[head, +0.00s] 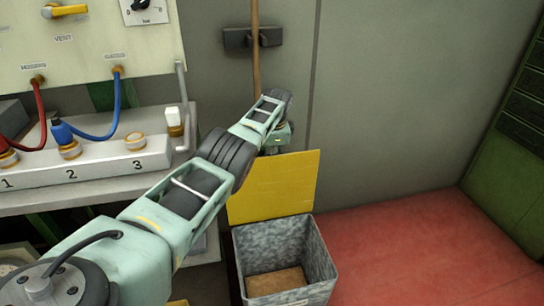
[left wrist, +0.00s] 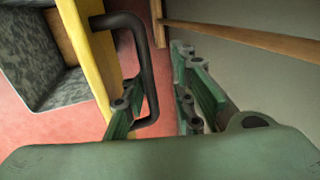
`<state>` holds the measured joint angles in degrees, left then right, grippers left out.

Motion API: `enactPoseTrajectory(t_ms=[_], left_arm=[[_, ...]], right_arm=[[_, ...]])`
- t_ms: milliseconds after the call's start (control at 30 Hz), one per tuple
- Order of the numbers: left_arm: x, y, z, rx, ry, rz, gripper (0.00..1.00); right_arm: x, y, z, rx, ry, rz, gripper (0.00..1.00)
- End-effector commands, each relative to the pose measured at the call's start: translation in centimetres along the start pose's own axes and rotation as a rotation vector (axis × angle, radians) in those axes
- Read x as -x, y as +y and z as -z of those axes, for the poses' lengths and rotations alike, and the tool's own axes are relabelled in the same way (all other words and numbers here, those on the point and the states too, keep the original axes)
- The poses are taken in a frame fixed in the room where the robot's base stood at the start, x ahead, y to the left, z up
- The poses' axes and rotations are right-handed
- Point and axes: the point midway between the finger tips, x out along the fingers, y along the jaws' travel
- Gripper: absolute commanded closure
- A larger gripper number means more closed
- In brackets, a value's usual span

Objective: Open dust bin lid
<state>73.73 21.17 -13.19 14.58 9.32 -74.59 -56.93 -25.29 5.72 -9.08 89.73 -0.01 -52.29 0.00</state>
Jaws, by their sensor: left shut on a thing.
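The dust bin (head: 325,262) is a grey speckled open box on the floor. Its yellow lid (head: 272,185) stands raised, nearly upright, at the bin's back edge. My left gripper (head: 274,140) is at the top of the lid, partly hidden behind my own wrist. In the left wrist view the lid (left wrist: 88,60) shows edge-on, with a black loop handle (left wrist: 148,65). The fingers of the left gripper (left wrist: 158,95) lie on either side of the handle's bar, one inside the loop, and are shut on it. My right gripper is not in view.
A bench with a numbered block (head: 95,165) stands at the left, below a panel with valves (head: 65,10). A wooden pole (head: 256,60) hangs from a wall bracket (head: 235,38) behind the lid. Red floor (head: 410,250) is clear at the right.

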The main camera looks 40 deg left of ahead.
Motion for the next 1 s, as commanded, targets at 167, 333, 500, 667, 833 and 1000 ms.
enactPoseTrajectory(t_ms=[167,333,500,667,833,1000], left_arm=[[0.1,-0.4,-0.1,-0.001,0.000,0.014,0.83],[0.1,-0.4,-0.1,-0.002,0.000,0.012,0.83],[1.3,-0.8,0.0,-0.001,0.002,0.014,0.83],[4.2,-1.7,0.0,0.001,0.005,0.018,0.83],[7.3,-2.5,0.0,0.001,0.004,0.013,0.83],[9.1,-2.9,0.0,0.000,0.001,0.005,0.83]], right_arm=[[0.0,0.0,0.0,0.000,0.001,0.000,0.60],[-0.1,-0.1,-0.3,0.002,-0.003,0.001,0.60],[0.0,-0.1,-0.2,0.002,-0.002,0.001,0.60],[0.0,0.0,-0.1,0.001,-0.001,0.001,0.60],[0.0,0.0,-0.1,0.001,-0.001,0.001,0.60],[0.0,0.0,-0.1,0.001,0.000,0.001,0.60]])
